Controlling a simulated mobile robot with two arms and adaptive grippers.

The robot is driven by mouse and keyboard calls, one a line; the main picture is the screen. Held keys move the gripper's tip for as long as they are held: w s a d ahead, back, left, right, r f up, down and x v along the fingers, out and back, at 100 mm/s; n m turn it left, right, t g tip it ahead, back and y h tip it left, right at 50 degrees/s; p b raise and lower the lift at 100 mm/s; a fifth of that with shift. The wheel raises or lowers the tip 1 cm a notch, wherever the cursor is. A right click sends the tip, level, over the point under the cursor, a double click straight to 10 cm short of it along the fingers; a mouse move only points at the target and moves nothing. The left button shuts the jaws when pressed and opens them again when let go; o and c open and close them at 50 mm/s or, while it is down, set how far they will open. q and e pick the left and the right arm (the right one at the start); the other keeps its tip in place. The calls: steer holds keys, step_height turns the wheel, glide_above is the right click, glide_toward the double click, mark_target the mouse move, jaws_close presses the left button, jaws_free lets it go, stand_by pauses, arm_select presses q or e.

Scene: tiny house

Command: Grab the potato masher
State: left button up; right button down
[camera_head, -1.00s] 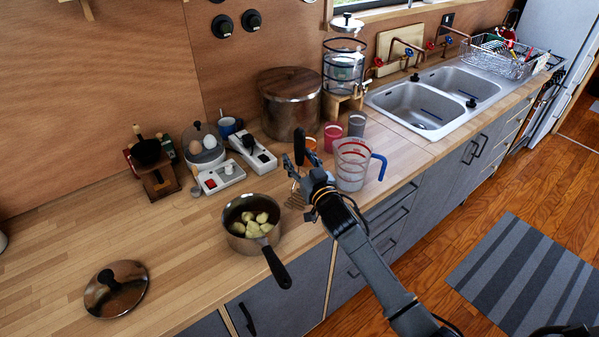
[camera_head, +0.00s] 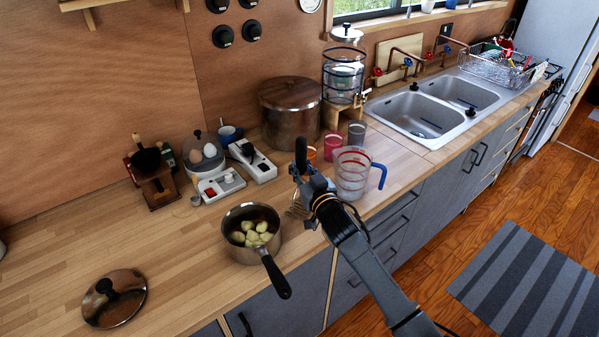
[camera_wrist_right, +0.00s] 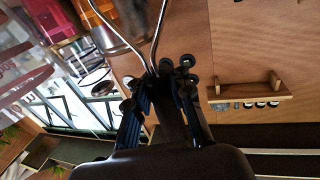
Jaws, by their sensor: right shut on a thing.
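The potato masher (camera_head: 301,155) has an upright black handle and a zigzag wire head low near the counter, partly hidden behind my gripper. Whether the head touches the counter is hard to tell. My right gripper (camera_head: 302,178) is shut on the masher at the lower part of its handle. In the right wrist view the fingers (camera_wrist_right: 160,92) close on the dark handle, and two bent metal wires (camera_wrist_right: 158,42) run up from between them. My left gripper is not in view.
A clear measuring jug (camera_head: 352,180) with a blue handle stands close right of the gripper. A pot of potato pieces (camera_head: 253,215) is to the left, its handle over the counter edge. A lid (camera_head: 113,300) lies further left. Cups (camera_head: 332,144) and a large pot (camera_head: 290,108) stand behind.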

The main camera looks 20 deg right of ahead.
mark_target(302, 163)
step_height(302, 163, up, 3)
steer(key=shift+s+a+b, duration=0.15)
steer(key=shift+b, duration=0.3)
steer(key=s+a+r+b, duration=0.3)
steer(key=s+a+r, duration=0.5)
steer(key=s+r, duration=0.1)
steer(key=shift+s+a+r, duration=0.15)
steer(key=shift+s+r, duration=0.05)
steer(key=shift+s, duration=0.7)
